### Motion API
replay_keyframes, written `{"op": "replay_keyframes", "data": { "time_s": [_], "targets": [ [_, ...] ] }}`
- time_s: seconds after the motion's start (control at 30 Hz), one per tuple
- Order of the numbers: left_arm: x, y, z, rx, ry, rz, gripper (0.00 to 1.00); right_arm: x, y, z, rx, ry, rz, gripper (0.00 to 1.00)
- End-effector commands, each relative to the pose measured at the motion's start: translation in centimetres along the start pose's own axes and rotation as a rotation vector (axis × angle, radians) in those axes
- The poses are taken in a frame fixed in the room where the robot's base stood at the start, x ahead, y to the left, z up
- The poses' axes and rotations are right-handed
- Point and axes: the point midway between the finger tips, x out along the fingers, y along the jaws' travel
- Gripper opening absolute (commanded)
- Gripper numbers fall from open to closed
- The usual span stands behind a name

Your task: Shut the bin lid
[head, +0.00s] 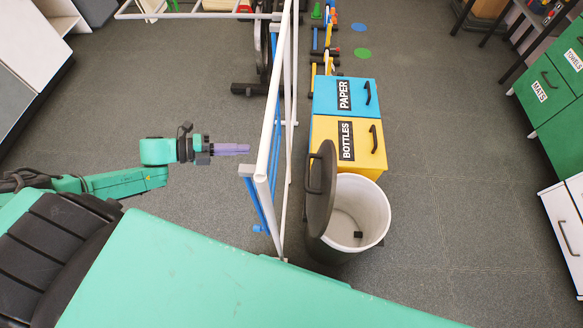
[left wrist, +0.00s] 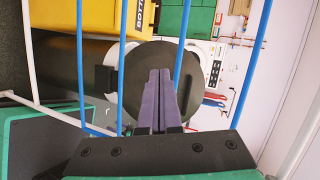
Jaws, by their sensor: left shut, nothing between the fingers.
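The grey bin (head: 340,252) stands open on the floor, with its white inside (head: 365,205) showing and a small dark object at the bottom. Its dark round lid (head: 321,190) stands upright on the bin's left side, with a handle (head: 313,174) facing left. My left gripper (head: 248,149) is shut and empty, left of a white rack that stands between it and the bin. In the left wrist view, my purple fingers (left wrist: 160,75) are together in front of the lid (left wrist: 140,85), with blue bars between. My right gripper is not in view.
The white rack frame (head: 268,120) with blue bars (head: 268,210) stands left of the bin. A yellow bottles bin (head: 325,130) and a blue paper bin (head: 325,88) stand behind it. Green cabinets (head: 560,130) line the right. Floor right of the bin is clear.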

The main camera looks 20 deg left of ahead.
Motion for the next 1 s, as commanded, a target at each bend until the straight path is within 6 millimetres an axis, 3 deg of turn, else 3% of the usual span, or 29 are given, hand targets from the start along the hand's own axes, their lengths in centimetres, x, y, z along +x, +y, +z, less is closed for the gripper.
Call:
{"op": "replay_keyframes", "data": {
  "time_s": [0.1,0.2,0.3,0.8,1.0],
  "targets": [
    [-1.5,-2.6,-4.7,0.156,0.221,-0.026,0.00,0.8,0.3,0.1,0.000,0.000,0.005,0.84],
    [-2.2,-3.6,-6.5,0.202,0.299,-0.046,0.00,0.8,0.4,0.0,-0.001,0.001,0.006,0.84],
    [-1.7,-3.9,-7.1,0.211,0.314,-0.053,0.00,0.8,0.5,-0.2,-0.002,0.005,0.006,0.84],
    [7.9,-4.7,-10.1,0.209,0.309,-0.054,0.00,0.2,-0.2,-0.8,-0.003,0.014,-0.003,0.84],
    [10.3,-5.4,-11.1,0.209,0.309,-0.051,0.00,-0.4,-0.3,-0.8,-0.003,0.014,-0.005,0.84]
  ]
}}
